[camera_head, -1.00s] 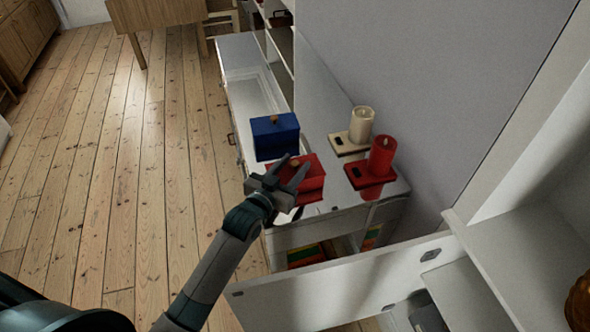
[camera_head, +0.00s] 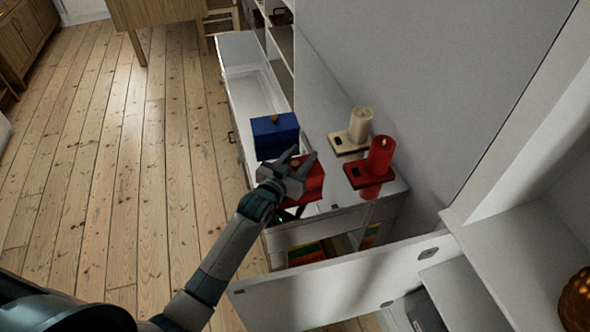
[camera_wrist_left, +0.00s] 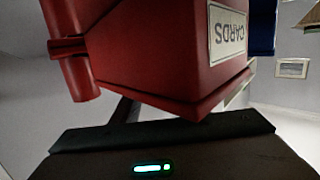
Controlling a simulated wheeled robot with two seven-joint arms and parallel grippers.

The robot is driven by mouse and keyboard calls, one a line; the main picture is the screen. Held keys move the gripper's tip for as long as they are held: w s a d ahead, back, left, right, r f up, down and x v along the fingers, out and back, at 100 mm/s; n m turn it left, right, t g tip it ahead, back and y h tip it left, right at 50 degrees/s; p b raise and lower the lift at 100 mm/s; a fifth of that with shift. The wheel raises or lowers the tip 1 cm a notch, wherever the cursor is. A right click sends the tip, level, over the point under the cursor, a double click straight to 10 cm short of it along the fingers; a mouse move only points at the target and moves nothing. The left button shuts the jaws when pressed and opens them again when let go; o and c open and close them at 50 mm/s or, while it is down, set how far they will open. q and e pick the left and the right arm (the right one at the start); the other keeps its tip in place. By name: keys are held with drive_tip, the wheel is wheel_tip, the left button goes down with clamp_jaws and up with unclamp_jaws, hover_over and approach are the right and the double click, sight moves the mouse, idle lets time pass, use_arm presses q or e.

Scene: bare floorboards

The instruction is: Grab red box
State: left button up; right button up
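The red box (camera_head: 313,184) sits on the white cabinet top beside the blue box, partly hidden behind my gripper in the head view. My left gripper (camera_head: 302,157) is over the red box with its two fingers spread apart. In the left wrist view the red box (camera_wrist_left: 165,50) fills the upper middle, very close to the gripper's dark palm, with a label reading "CARDS". Whether the fingers touch the box is unclear. My right gripper is not in view.
A blue box (camera_head: 275,136) stands just behind the red one. A red candle (camera_head: 381,156) and a cream candle (camera_head: 361,126) stand on small bases to the right, near the wall. An open white cabinet door (camera_head: 340,287) sticks out in front. Floorboards at left are clear.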

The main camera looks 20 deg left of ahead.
sight(304, 161)
use_arm(q)
clamp_jaws()
drive_tip(key=shift+r, duration=0.1)
